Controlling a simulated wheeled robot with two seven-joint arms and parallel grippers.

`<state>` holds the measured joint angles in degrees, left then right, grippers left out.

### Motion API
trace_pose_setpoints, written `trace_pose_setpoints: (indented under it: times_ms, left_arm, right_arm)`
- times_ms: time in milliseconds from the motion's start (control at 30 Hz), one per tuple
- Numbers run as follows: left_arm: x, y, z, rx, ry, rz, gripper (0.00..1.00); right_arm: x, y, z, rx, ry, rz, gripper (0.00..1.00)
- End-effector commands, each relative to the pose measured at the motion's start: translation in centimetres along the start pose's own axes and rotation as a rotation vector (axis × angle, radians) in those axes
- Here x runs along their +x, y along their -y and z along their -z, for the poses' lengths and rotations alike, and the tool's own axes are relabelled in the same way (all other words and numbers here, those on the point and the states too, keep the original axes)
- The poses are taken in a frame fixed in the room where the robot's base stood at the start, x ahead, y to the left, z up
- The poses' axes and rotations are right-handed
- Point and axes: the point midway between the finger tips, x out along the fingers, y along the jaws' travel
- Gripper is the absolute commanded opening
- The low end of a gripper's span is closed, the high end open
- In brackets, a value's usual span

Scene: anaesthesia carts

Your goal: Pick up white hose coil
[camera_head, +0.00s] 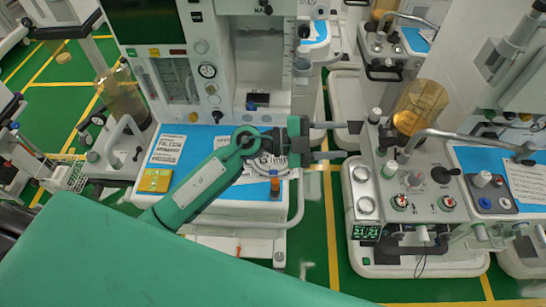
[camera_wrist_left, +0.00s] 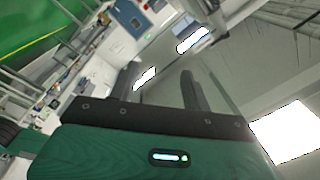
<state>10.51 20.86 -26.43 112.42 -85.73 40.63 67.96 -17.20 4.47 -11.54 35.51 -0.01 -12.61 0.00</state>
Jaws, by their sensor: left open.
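What looks like the white hose coil (camera_head: 267,166) lies on the blue top of the middle cart in the head view, partly hidden behind my left wrist. My left gripper (camera_head: 338,140) is open and empty. It points right, past the cart's right edge, over the gap between the carts, with the coil behind and left of its fingers. In the left wrist view the open fingers (camera_wrist_left: 162,88) have only far walls and ceiling lights beyond them; no coil shows there. My right gripper is not in view.
The middle cart's blue top (camera_head: 168,146) also bears a yellow box (camera_head: 154,180) and paper labels. A white rail (camera_head: 297,205) runs round its right corner. A second cart (camera_head: 415,240) with knobs and an amber canister (camera_head: 420,106) stands right. Green floor shows between them.

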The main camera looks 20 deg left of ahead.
Motion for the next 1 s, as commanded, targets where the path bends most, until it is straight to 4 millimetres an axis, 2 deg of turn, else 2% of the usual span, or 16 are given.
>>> trace_pose_setpoints:
  times_ms: [133,267,367,500,633,767,867,1000]
  left_arm:
    - [-0.5,-3.6,-2.7,0.044,0.088,-0.374,0.48]
    - [-3.4,-5.7,-6.5,0.044,0.27,-0.681,0.48]
    - [-6.9,-5.9,-9.6,0.023,0.467,-0.88,0.48]
    - [-12.0,-4.5,-12.6,-0.024,0.758,-1.068,0.48]
    - [-15.6,-2.9,-13.9,-0.069,0.969,-1.154,0.48]
    - [-17.4,-2.0,-14.4,-0.096,1.082,-1.188,0.48]
    - [-17.9,-2.4,-14.9,-0.107,1.11,-1.197,0.48]
    - [-18.1,-4.4,-16.4,-0.109,1.11,-1.199,0.48]
  right_arm:
    - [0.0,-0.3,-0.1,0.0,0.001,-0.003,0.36]
    - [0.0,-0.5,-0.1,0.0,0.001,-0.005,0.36]
    - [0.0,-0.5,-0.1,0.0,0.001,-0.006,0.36]
    - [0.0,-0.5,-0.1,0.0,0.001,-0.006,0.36]
    - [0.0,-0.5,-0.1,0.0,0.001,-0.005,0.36]
    - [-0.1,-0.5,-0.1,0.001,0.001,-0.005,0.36]
    - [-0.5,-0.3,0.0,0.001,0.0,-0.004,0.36]
    - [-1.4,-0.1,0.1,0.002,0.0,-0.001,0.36]
